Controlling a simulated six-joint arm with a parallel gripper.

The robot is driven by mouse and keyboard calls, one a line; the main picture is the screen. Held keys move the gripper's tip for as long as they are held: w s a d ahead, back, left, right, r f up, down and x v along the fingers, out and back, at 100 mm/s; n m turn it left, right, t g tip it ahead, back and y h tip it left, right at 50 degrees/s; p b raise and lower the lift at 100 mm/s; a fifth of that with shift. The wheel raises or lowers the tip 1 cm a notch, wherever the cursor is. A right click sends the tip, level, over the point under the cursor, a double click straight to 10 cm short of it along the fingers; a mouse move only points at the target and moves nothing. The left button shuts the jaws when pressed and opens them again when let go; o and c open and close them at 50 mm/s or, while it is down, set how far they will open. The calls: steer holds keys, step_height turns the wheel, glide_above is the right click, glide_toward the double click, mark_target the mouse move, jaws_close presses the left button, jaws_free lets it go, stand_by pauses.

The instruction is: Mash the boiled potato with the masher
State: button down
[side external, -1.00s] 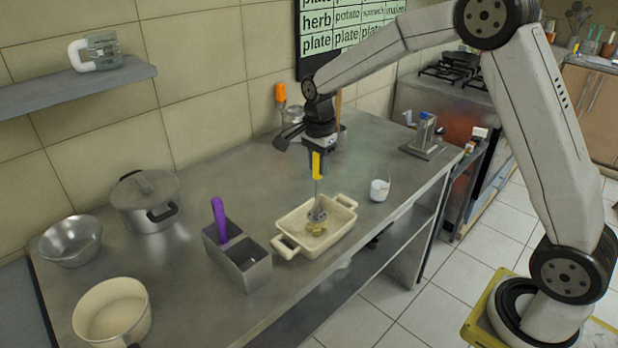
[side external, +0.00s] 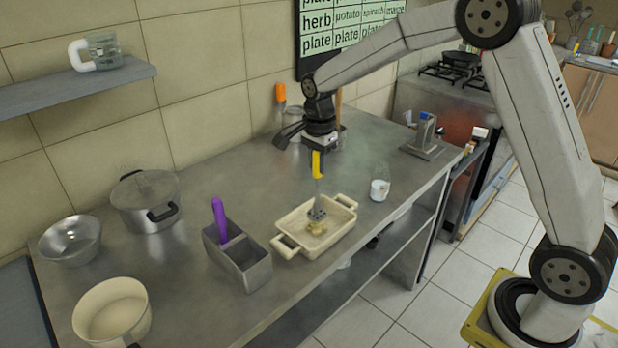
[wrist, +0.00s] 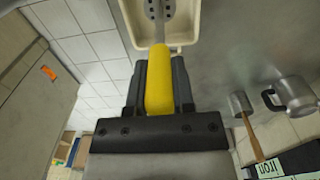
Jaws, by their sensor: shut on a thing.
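My gripper (side external: 318,150) is shut on the yellow handle of the masher (side external: 317,166). In the wrist view the masher's yellow handle (wrist: 160,82) sits between the two dark fingers (wrist: 158,92). The masher hangs upright, its metal head (side external: 317,214) down inside the cream rectangular baking dish (side external: 286,222). The potato (side external: 316,229) is a small yellowish lump in the dish directly under the head. I cannot tell whether the head touches it. The dish also shows at the top of the wrist view (wrist: 188,44), where the potato is hidden.
A metal two-part holder (side external: 254,269) with a purple-handled utensil (side external: 219,220) stands left of the dish. A small white cup (side external: 380,189) stands to its right.

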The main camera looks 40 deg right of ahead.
steer(key=shift+r, duration=3.2)
steer(key=s+a+f+n, duration=0.3)
steer(key=s+n, duration=0.4)
steer(key=n, duration=1.1)
steer(key=shift+a+f, duration=0.15)
steer(key=shift+f, duration=0.2)
steer(key=shift+a, duration=0.1)
